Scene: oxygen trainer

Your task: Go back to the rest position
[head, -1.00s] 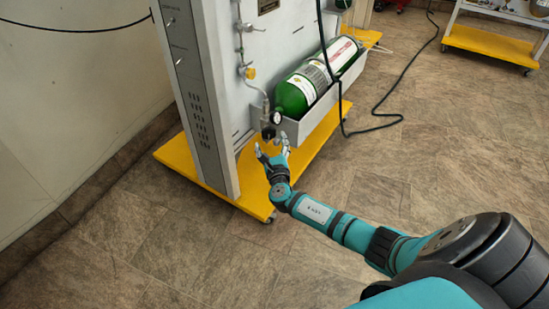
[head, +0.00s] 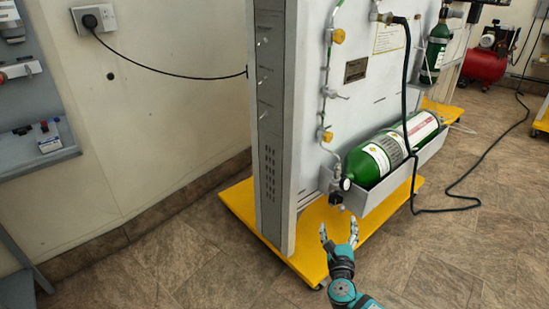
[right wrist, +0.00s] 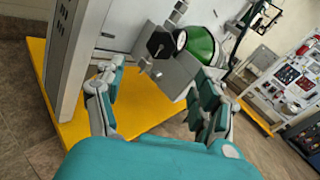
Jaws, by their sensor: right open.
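My right gripper (head: 339,236) is open and empty in the head view. It is in front of the oxygen trainer, low, below the dark valve knob (head: 336,196) and apart from it. In the right wrist view the two fingers of my right gripper (right wrist: 160,105) are spread, with the knob (right wrist: 160,46) beyond them. A green gas cylinder (head: 372,163) lies in a grey tray (head: 380,200) on the trainer's side, with a round gauge (head: 346,184) at its near end. My left gripper is not in view.
The trainer's grey panel (head: 274,130) stands on a yellow wheeled base (head: 312,262). A black hose (head: 412,150) hangs down and runs over the floor. A wall bench (head: 35,125) is at left.

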